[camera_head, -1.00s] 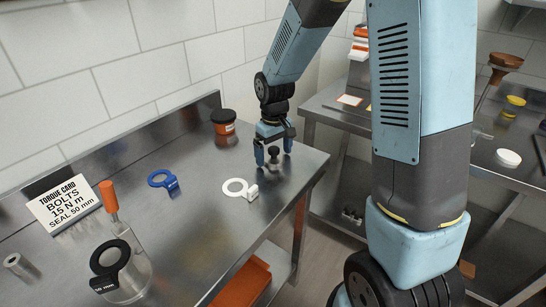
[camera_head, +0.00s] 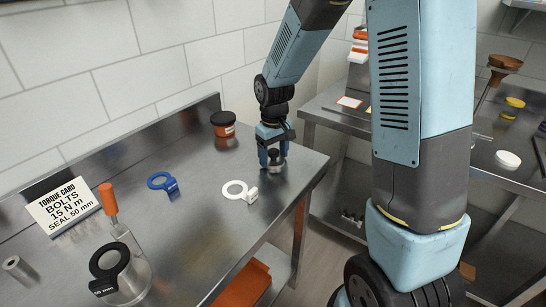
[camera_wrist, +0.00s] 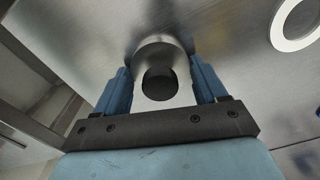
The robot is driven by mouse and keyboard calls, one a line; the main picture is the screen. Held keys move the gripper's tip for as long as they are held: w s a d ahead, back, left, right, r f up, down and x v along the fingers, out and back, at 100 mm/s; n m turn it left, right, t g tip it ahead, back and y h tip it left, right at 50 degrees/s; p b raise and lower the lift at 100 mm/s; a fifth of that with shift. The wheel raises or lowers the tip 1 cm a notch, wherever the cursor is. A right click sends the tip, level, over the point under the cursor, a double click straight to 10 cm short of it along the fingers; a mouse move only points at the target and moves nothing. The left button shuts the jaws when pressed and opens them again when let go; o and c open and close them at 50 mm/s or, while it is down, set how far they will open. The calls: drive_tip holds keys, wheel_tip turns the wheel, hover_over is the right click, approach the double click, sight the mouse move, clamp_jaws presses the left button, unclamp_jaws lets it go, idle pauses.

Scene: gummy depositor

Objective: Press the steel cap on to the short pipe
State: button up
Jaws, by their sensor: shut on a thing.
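My gripper (camera_head: 273,156) is at the right end of the steel bench, pointing down.
A white ring (camera_head: 226,189), a blue ring (camera_head: 157,179) and an orange-and-black tub (camera_head: 223,126) are on the bench. An orange-handled tool (camera_head: 109,201), a black ring (camera_head: 122,259) and a torque card (camera_head: 62,207) are at the left.

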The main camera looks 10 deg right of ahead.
sight(274, 152)
drive_tip(key=shift+r, duration=0.5)
wheel_tip(274, 152, up, 3)
drive_tip(key=shift+s+f, duration=0.15)
drive_tip(key=s+d+r, duration=0.3)
drive_tip(key=s+r, duration=0.6)
drive_tip(key=s, duration=0.4)
drive_tip(key=shift+s+r, duration=0.15)
drive_tip(key=shift+s, duration=0.05)
